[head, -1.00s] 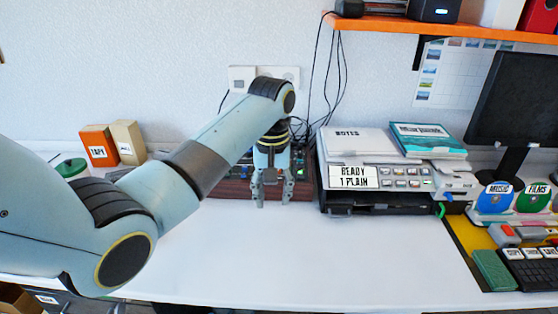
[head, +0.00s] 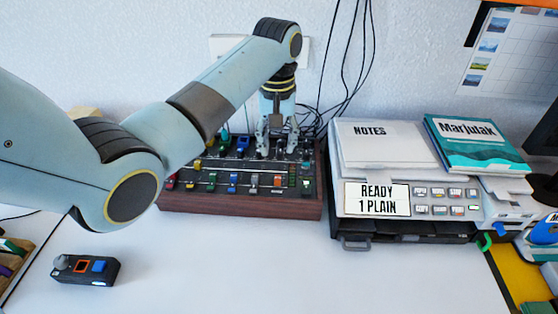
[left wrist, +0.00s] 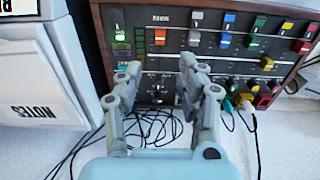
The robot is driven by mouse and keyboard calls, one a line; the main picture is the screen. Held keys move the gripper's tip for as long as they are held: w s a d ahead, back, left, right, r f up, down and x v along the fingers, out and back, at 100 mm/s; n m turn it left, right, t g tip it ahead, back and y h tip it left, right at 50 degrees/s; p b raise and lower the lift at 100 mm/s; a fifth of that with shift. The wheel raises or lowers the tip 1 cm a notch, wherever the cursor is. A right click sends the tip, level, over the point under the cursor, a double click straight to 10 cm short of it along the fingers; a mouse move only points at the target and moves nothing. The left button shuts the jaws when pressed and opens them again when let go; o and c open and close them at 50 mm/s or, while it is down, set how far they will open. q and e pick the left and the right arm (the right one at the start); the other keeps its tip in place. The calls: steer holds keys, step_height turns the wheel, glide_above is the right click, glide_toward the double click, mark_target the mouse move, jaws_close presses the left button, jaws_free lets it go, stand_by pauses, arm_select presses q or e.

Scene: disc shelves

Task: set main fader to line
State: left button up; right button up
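The mixer (head: 240,204) is a dark panel with a wooden frame and rows of coloured fader caps. An orange cap (head: 278,181) sits near its front right; it also shows in the left wrist view (left wrist: 160,37), beside a label that appears upside down and hard to read, perhaps MAIN. I cannot make out a line mark. My left gripper (head: 278,152) points down over the mixer's back right part. In the left wrist view the gripper (left wrist: 162,64) is open and empty, its fingertips apart and short of the orange cap. My right gripper is not in view.
A printer (head: 375,226) with papers and a teal book (head: 478,143) stands close right of the mixer. Cables (left wrist: 150,128) run behind the mixer. A small dark device (head: 86,270) lies at the front left. The table's front middle is clear.

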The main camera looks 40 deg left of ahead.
arm_select(q)
glide_above(278, 177)
step_height(278, 177, down, 4)
steer(key=shift+s+f, duration=0.15)
step_height(278, 177, down, 5)
steer(key=shift+f+b, duration=0.2)
steer(key=shift+b, duration=0.35)
steer(key=shift+f, duration=0.35)
steer(key=c, duration=0.8)
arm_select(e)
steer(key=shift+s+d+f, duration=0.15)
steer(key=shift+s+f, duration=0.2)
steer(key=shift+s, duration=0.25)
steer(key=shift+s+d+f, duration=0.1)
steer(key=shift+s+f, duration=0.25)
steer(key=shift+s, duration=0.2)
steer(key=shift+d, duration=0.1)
